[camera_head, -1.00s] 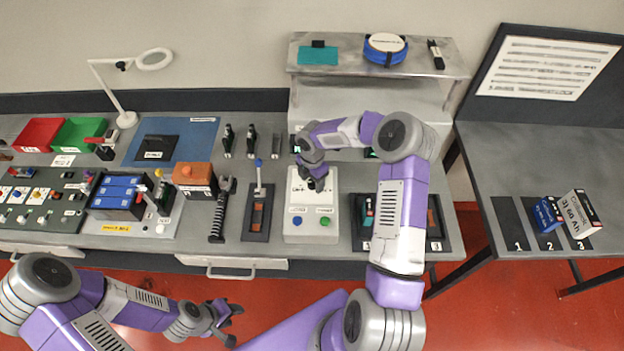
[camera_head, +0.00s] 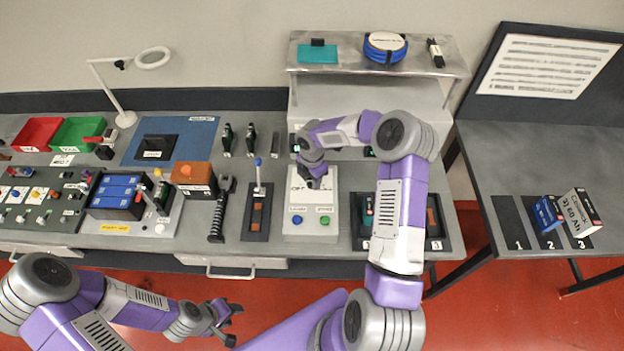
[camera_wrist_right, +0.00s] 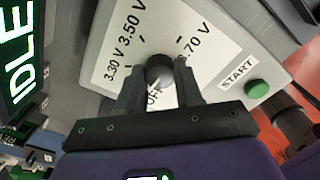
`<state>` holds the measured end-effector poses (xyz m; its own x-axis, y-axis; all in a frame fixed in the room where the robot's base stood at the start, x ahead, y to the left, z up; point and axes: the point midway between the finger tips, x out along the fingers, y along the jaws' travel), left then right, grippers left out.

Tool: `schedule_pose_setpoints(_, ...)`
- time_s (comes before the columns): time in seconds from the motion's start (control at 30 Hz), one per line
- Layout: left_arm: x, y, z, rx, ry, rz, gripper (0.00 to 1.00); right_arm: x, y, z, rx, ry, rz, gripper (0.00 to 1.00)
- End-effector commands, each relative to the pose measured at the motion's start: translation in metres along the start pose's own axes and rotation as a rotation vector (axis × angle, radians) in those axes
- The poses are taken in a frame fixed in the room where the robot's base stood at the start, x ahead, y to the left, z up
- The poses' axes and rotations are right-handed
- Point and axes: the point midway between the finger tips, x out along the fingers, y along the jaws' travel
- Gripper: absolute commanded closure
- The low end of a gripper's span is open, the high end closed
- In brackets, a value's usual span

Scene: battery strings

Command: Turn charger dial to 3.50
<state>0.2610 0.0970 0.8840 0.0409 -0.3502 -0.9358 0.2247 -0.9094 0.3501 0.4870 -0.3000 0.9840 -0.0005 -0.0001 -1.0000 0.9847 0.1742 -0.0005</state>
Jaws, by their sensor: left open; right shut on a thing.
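The charger (camera_head: 312,232) is a pale box on the bench with a blue and a green button at its front. My right gripper (camera_head: 317,184) reaches down onto its top. In the right wrist view the dark round dial (camera_wrist_right: 159,71) sits between the two fingertips of my right gripper (camera_wrist_right: 159,82), which is shut on it. Labels 3.30 V, 3.50 V, .70 V and a partly covered OFF surround the dial. I cannot tell which mark the dial points at. My left gripper (camera_head: 226,318) is open and empty, in front of the bench.
In the wrist view a green START button (camera_wrist_right: 257,88) lies right of the dial, and a display (camera_wrist_right: 20,55) reads IDLE. A lever panel (camera_head: 257,212) stands left of the charger, and a dark tray (camera_head: 440,243) to its right. A metal shelf (camera_head: 340,72) is behind.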

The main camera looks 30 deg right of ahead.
Motion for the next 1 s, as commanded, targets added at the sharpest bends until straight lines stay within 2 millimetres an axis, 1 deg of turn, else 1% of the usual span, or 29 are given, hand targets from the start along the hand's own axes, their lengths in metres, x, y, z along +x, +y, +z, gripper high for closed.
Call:
schedule_pose_setpoints(0.27, 0.015, -0.006, -0.001, 0.0, 0.0, 0.0, 0.57, 0.001, 0.001, 0.0, 0.192, -0.002, 0.004, 0.95)
schedule_pose_setpoints(1.0, 0.053, -0.02, -0.002, 0.0, 0.0, 0.0, 0.57, 0.001, 0.001, 0.0, 0.895, 0.0, 0.004, 0.95)
